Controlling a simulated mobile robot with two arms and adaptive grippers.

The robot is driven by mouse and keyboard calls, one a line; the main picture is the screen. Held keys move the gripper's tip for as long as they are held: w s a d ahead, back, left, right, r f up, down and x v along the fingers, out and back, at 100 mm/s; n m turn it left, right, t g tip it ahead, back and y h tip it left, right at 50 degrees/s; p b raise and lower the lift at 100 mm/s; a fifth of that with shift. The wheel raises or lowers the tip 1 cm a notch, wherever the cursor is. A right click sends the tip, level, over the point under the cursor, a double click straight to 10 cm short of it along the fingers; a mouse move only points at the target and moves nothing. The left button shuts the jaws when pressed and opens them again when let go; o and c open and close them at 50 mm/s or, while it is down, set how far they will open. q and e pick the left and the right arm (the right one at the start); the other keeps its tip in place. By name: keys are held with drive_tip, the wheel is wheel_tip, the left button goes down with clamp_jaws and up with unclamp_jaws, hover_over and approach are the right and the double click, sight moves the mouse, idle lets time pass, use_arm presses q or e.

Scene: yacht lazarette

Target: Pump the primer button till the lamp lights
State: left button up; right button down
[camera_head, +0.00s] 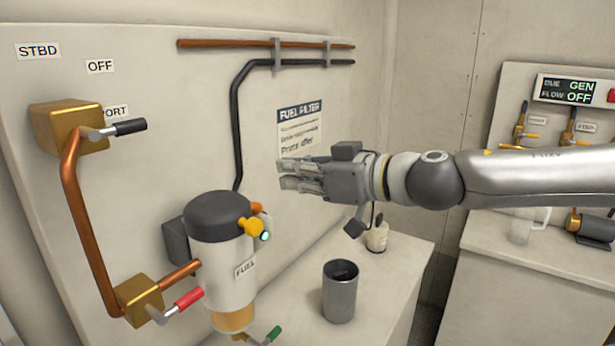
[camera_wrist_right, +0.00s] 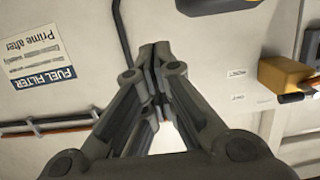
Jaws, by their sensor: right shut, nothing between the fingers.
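The fuel filter (camera_head: 215,255) is a white canister with a dark cap (camera_head: 217,212), fixed to the wall panel. A yellow knob (camera_head: 250,226), which looks like the primer button, sticks out from the cap's right side. Just below it is a small round lamp (camera_head: 265,236) that glows pale green. My right gripper (camera_head: 283,174) is shut and empty, above and right of the cap, apart from the knob. In the right wrist view its fingertips (camera_wrist_right: 155,52) are together, with part of the dark cap (camera_wrist_right: 205,4) at the top edge. My left gripper is not in view.
A grey metal cup (camera_head: 340,292) and a small jar (camera_head: 377,237) stand on the bench. Left are copper pipe (camera_head: 80,215), brass valve blocks and a red-handled lever (camera_head: 188,298). A fuel filter notice (camera_head: 300,130) is on the wall behind the gripper.

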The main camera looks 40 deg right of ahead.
drive_tip(key=shift+v, duration=1.4)
